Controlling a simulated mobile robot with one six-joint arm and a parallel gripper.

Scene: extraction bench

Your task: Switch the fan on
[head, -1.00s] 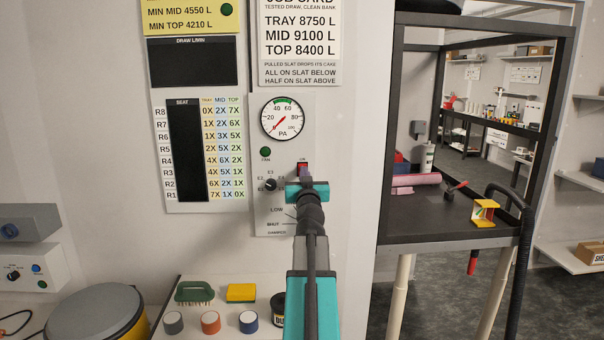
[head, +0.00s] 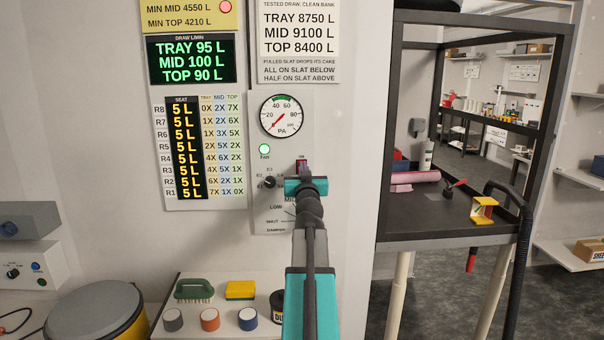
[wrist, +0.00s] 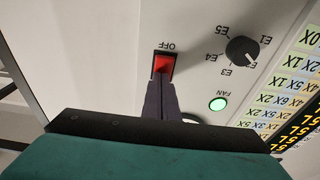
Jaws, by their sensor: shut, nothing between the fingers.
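The gripper hides part of the switch. The FAN lamp (head: 264,149) glows green, also in the wrist view (wrist: 218,104). The PA gauge (head: 281,115) has its needle at the low end.
A selector knob (head: 269,183) sits left of the switch. The lit draw display (head: 191,60) and seat display (head: 187,148) hang further left. Below are a green brush (head: 194,290), a yellow sponge (head: 240,290) and several round caps. A dark hood bench (head: 440,215) stands at right.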

